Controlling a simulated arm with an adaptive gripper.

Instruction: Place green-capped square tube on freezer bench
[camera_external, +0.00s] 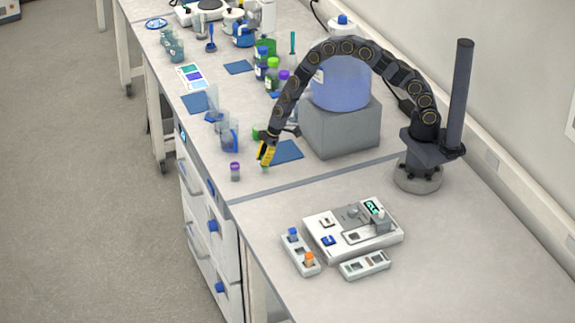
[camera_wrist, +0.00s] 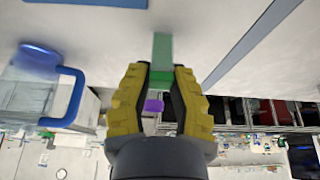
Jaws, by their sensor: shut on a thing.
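My gripper (camera_external: 266,152), with yellow fingers, hangs low over the long bench (camera_external: 262,178), close to its seam with the nearer bench. In the wrist view my gripper (camera_wrist: 160,88) is shut on the green-capped square tube (camera_wrist: 162,48). The darker green cap lies between the fingertips, and the pale translucent body extends beyond them. In the external view the tube is too small and covered to make out clearly, so I cannot tell whether it touches the bench. Neither bench carries a readable freezer label.
A purple-capped vial (camera_external: 235,172) stands left of my gripper, with a blue beaker (camera_external: 229,139) behind it. A blue mat (camera_external: 287,151) lies to the right, before a grey block (camera_external: 341,128) bearing a large blue container (camera_external: 341,90). The nearer bench holds a white instrument (camera_external: 345,238).

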